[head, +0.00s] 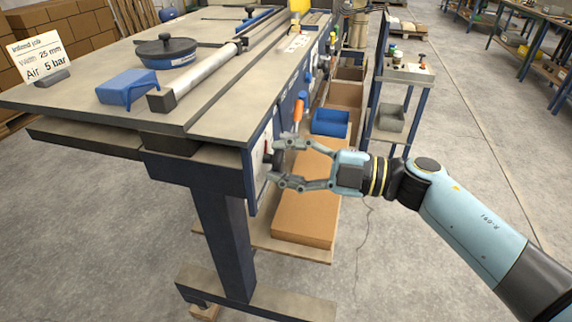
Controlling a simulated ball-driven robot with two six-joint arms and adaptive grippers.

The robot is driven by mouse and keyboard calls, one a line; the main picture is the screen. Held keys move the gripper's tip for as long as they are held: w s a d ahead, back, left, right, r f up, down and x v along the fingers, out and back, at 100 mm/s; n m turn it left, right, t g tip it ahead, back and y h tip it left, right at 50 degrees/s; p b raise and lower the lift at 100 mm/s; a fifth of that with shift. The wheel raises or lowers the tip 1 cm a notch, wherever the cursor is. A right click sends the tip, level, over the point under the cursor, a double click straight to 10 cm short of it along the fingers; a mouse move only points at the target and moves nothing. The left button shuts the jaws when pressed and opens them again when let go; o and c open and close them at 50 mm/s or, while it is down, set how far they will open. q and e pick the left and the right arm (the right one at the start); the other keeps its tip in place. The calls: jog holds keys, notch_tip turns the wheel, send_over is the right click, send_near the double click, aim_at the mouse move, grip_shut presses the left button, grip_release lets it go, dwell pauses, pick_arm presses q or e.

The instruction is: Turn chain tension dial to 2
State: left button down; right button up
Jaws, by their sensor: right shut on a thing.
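The chain tension dial (267,157) is a small dark knob on the pale plate on the side of the workbench, near its front corner. My right gripper (274,163) comes in from the right, with one finger above and one below the knob, and is shut on it. The fingers partly cover the knob, and its scale and pointer cannot be read from here. My left gripper is not in view.
An orange-handled lever (298,112) sticks up just beyond my right gripper. A blue bin (330,122) and a cardboard box (306,200) are below the bench side. A job card (38,58) stands on the bench top (60,98).

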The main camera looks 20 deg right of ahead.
jog(key=n+b, duration=0.1)
jog(key=n, duration=0.1)
jog(key=n+b, duration=0.2)
jog(key=n, duration=0.1)
jog(key=shift+f+n, duration=0.25)
jog(key=shift+n, duration=0.05)
jog(key=n+b, duration=0.3)
jog(key=n, duration=0.1)
jog(key=shift+r+n+b, duration=0.1)
jog(key=shift+n+b, duration=0.75)
jog(key=shift+n, duration=0.45)
jog(key=o, duration=1.1)
jog(key=shift+o, duration=0.4)
jog(key=shift+r, duration=0.1)
jog(key=shift+s+d, duration=0.1)
jog(key=shift+d, duration=0.05)
